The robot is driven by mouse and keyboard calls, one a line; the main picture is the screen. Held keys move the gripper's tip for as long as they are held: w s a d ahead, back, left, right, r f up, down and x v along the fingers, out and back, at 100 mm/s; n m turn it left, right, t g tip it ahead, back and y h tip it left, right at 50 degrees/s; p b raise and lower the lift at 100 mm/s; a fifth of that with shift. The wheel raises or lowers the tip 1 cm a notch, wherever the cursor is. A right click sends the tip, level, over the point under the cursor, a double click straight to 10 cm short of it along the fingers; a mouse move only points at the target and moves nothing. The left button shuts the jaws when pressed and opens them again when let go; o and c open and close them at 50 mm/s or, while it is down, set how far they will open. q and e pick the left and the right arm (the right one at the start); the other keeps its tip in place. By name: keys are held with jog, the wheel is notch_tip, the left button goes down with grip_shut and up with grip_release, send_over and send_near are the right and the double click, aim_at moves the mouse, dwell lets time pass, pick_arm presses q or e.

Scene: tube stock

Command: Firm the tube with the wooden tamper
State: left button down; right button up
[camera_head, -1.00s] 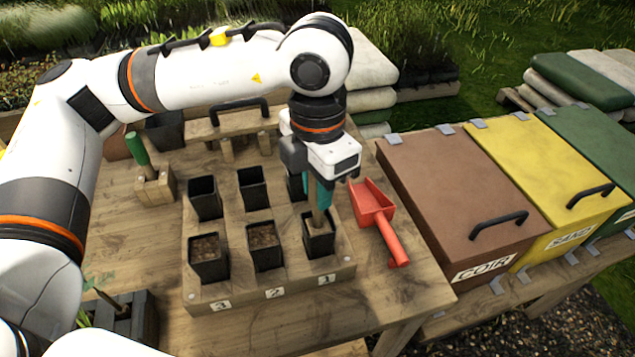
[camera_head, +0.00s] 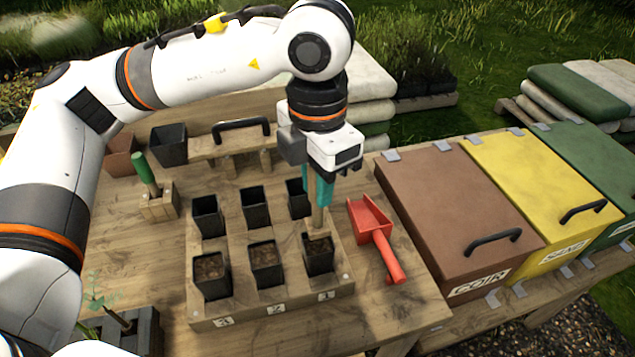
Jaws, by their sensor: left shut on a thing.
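My left gripper (camera_head: 319,183) is shut on the wooden tamper (camera_head: 318,216), holding it upright with its teal fingers around the upper part. The tamper's lower end is just above or at the mouth of the front right black tube (camera_head: 318,258), in the column marked 1. Brown soil shows inside this tube; I cannot tell whether the tamper touches it. The tube stands in a wooden rack (camera_head: 340,287) with several other tubes. The front ones marked 2 (camera_head: 266,268) and 3 (camera_head: 212,278) hold soil. My right gripper is not in view.
A red scoop (camera_head: 376,238) lies right of the rack. Brown, yellow and green lidded bins, the brown one marked COIR (camera_head: 450,210), stand farther right. A green-handled tool (camera_head: 145,172) stands in a wooden block at left. A black handle (camera_head: 241,126) rises behind the rack.

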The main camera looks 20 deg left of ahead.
pick_arm(q)
jog(key=shift+r+p, duration=1.3)
jog(key=shift+r, duration=1.4)
